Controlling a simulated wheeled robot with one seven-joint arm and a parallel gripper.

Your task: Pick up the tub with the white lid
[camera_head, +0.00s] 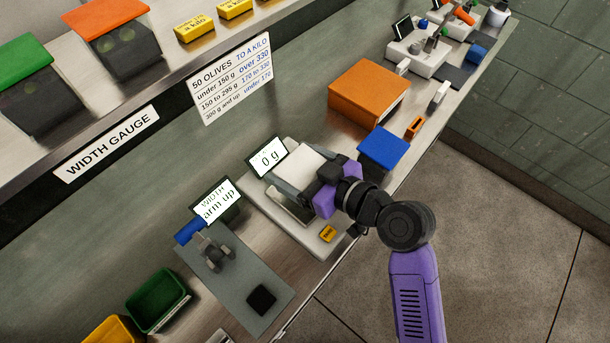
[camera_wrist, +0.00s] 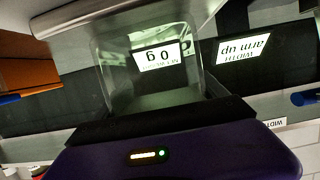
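The tub with the white lid (camera_head: 299,163) is upright over the scale (camera_head: 322,246), lid on top in the head view. In the wrist view its clear walls (camera_wrist: 125,88) fill the middle, and the scale display shows through them. My gripper (camera_head: 306,180) reaches in from the right, with its fingers on either side of the tub, and looks shut on it. The scale display (camera_head: 268,157) reads 0 g.
The width gauge (camera_head: 232,285) with a display reading "arm up" stands left of the scale. A blue box (camera_head: 384,147) and an orange box (camera_head: 368,90) stand to the right. Green (camera_head: 157,300) and yellow bins are at lower left. A shelf (camera_head: 85,150) runs behind, above the counter.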

